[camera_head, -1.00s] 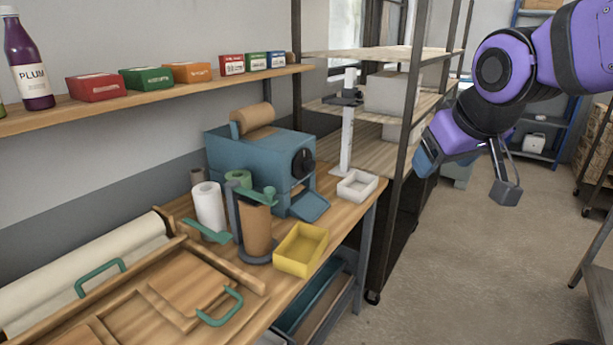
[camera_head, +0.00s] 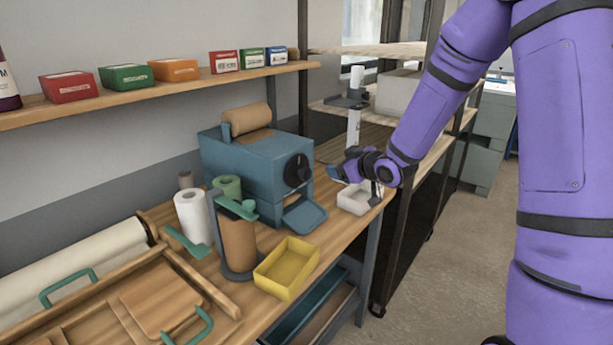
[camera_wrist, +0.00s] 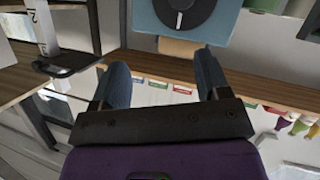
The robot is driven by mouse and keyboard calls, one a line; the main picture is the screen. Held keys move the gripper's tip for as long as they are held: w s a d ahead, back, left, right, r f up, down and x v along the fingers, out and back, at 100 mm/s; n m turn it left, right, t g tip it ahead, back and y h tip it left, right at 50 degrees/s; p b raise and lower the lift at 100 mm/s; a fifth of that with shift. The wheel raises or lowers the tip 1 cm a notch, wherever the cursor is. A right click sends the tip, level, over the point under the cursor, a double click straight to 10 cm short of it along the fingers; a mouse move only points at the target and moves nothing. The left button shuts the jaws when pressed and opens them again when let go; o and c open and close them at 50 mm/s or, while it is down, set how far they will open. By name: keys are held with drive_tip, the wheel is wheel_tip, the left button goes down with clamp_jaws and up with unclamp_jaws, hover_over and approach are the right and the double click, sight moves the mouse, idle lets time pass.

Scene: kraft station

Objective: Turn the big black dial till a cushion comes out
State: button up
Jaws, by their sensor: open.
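The big black dial (camera_head: 298,170) sits on the right-hand face of a blue machine (camera_head: 262,165) on the wooden bench. A roll of brown paper (camera_head: 247,118) lies on top of the machine, and a blue chute (camera_head: 304,216) sticks out below the dial; no cushion shows in it. My gripper (camera_head: 345,172) is to the right of the dial, apart from it, above a white tray. In the wrist view the dial (camera_wrist: 182,12) is at the top, beyond the two fingers of my gripper (camera_wrist: 160,72), which are spread with nothing between them. A white mark shows on the dial.
The white tray (camera_head: 357,200) and a white post with a dark holder (camera_head: 354,100) stand close to my gripper. A yellow bin (camera_head: 286,268), a brown roll on a stand (camera_head: 238,245) and a white roll (camera_head: 193,216) stand nearer. A shelf (camera_head: 180,88) holds small boxes above.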

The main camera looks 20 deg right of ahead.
sight(308, 175)
wheel_tip(308, 175, down, 8)
drive_tip(key=w+a+t+y, duration=0.1)
drive_tip(key=w+t+y, duration=0.1)
drive_tip(key=y, duration=0.2)
drive_tip(key=x, duration=1)
drive_tip(key=shift+a+r, duration=0.3)
drive_tip(key=shift+a, duration=0.15)
drive_tip(key=c, duration=0.9)
